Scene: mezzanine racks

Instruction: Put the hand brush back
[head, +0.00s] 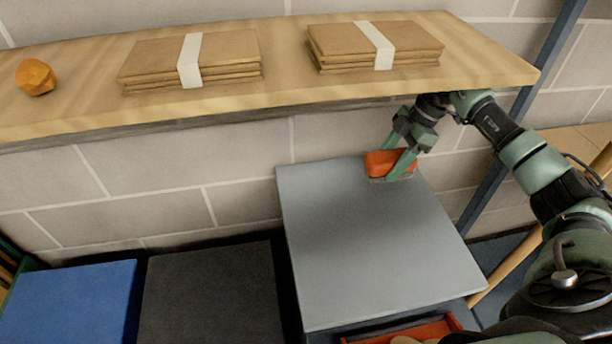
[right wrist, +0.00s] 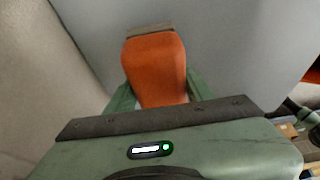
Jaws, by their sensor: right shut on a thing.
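The hand brush (head: 378,163) has an orange body and shows between the fingers of my right gripper (head: 393,166). It is at the far right part of a grey cabinet top (head: 345,240), below the wooden shelf. In the right wrist view the orange brush (right wrist: 155,68) fills the space between the two green fingers (right wrist: 155,98), with a grey-brown strip at its far end. My right gripper is shut on it. I cannot tell whether the brush touches the grey top. My left gripper is not in view.
A wooden shelf (head: 285,88) overhangs the back, with two cardboard stacks (head: 225,58) (head: 340,45) and an orange lump (head: 35,77). Blue (head: 70,305) and black (head: 212,295) tops stand left. An orange-red tray (head: 425,332) is at the front. The grey top is otherwise clear.

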